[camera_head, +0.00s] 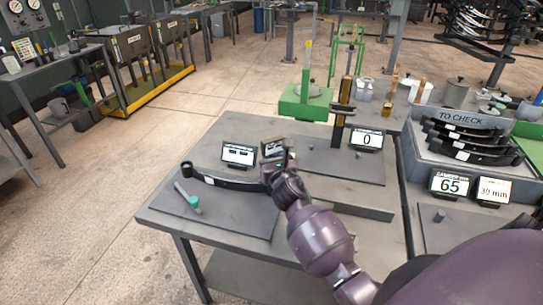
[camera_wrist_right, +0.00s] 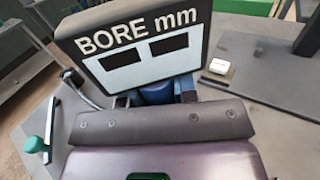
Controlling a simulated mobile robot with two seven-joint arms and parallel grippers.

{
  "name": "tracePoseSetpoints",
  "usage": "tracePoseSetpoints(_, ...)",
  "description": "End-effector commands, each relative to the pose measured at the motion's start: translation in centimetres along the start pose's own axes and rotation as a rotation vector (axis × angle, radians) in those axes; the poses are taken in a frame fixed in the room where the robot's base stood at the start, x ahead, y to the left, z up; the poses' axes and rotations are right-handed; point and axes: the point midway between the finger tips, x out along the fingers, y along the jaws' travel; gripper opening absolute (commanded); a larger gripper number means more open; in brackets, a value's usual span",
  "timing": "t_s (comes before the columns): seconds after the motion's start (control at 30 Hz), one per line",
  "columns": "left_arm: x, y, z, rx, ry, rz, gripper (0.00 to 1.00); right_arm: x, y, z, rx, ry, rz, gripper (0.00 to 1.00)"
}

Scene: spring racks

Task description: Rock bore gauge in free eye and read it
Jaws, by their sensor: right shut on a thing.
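My right gripper (camera_head: 279,165) is shut at the right end of the dark leaf spring (camera_head: 235,183). In the wrist view its fingers (camera_wrist_right: 155,96) close on a blue part of the bore gauge (camera_wrist_right: 154,92), just below a board marked "BORE mm" (camera_wrist_right: 140,45) with two dark, blank windows. The spring's left eye (camera_head: 186,167) is open to view. The right eye and the gauge's tip are hidden by my gripper, so I cannot tell whether the tip is inside. A standing display (camera_head: 238,154) behind the spring shows dark bars and no readable number. My left gripper is not in view.
A green-handled tool (camera_head: 190,199) lies at the table's left front. A display reading 0 (camera_head: 366,139) stands by a dark upright post (camera_head: 341,112). At right are a "TO CHECK" rack (camera_head: 470,122) and displays reading 65 (camera_head: 452,185) and 30 mm (camera_head: 493,190).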

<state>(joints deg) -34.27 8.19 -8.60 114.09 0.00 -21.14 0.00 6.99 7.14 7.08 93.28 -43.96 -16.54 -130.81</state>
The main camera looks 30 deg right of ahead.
Motion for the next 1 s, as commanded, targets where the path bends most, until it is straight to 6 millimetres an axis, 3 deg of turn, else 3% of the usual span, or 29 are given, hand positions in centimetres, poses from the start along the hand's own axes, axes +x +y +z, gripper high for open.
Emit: tracePoseSetpoints(1.0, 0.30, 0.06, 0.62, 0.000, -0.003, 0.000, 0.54, 0.02, 0.04, -0.60, 0.000, -0.002, 0.001, 0.08)
